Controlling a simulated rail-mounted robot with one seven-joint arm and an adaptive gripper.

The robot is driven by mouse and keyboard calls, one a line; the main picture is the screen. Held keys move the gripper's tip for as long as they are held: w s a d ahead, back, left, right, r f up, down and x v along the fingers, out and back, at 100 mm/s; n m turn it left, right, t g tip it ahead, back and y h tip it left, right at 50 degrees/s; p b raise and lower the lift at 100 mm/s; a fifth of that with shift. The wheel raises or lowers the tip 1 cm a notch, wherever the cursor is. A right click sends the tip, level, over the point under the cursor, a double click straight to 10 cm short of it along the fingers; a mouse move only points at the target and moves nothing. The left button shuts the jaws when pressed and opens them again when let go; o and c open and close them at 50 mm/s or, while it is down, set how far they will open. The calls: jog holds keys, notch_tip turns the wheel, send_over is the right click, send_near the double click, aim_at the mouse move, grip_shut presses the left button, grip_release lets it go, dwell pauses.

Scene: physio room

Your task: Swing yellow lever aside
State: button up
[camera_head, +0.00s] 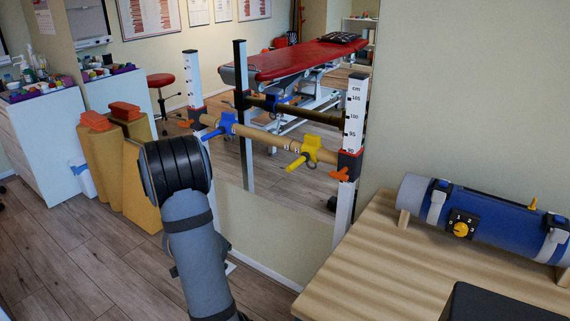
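A yellow lever with a yellow clamp body (311,148) sits on a wooden bar (262,136). Its handle points down and to the left in the picture. A blue lever (227,123) of similar form sits further left on the same bar. The bar runs between two white posts with height scales, a left post (194,85) and a right post (353,115). My arm rises from the bottom of the picture and stands left of the yellow lever, well apart from it. My gripper is not in view.
Orange pieces sit at both bar ends, including an orange lever (340,174) by the right post. A blue cylinder (490,217) with a yellow dial (460,229) lies on a wooden table (395,260) at right. Yellow blocks (105,165) stand behind my arm. A mirror appears to back the bar.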

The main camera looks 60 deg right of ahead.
jog(key=s+d+r+m+g+h, duration=0.1)
jog(key=s+d+r+h, duration=0.15)
jog(key=d, duration=0.25)
jog(key=n+g+h, duration=0.3)
jog(key=g+h, duration=0.1)
jog(key=h, duration=0.5)
send_near(303, 158)
jog(key=a, duration=0.3)
jog(key=shift+w+a+f+y, duration=0.1)
jog(key=shift+w+a+y, duration=0.15)
jog(key=shift+d, duration=0.35)
jog(key=d, duration=0.3)
jog(key=d+p, duration=0.1)
jog(key=d, duration=0.2)
jog(key=d+p, duration=0.1)
jog(key=d, duration=0.2)
jog(key=shift+s+d, duration=0.25)
jog(key=shift+s, duration=0.05)
jog(key=c, duration=0.3)
grip_shut()
